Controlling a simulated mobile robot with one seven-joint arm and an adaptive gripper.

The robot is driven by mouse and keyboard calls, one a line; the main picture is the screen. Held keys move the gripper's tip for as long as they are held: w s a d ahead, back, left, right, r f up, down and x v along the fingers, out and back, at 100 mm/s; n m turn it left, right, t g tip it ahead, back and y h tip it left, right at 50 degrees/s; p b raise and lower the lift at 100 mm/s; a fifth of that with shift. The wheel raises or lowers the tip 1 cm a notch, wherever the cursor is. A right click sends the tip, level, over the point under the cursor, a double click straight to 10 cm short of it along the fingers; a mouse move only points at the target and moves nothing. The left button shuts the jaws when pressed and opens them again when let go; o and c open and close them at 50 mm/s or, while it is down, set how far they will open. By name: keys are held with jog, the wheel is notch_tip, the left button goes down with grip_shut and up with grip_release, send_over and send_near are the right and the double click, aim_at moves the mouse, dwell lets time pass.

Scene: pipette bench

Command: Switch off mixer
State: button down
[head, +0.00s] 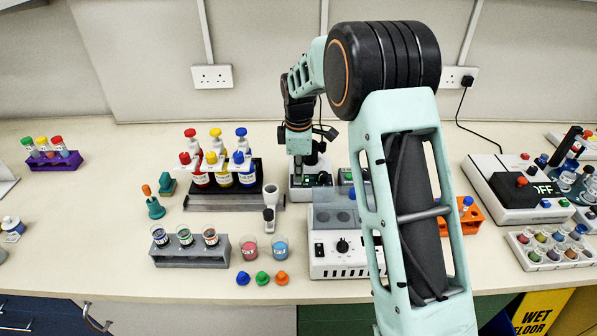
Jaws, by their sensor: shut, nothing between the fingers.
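No device carries a readable label "mixer", so I cannot tell for sure which one it is. A small grey-white device (298,193) with a green and dark top stands at mid-table. My gripper (313,160) points down just above it, shut and empty; its fingertips are small and partly hidden, and I cannot tell whether they touch the device. In front of it is a white box with a black dial (342,246) and a black switch at its left. At the right is a white device with a black top (519,188) that reads OFF and has a red knob.
A rack of colour-capped bottles (237,193) stands left of my gripper. A grey rack of cups (190,254) and two cups (265,249) are nearer. An orange rack (470,215) is right of my arm.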

notch_tip(320, 180, up, 12)
jog(key=s, duration=0.1)
jog(key=shift+s, duration=0.2)
dwell(0.3)
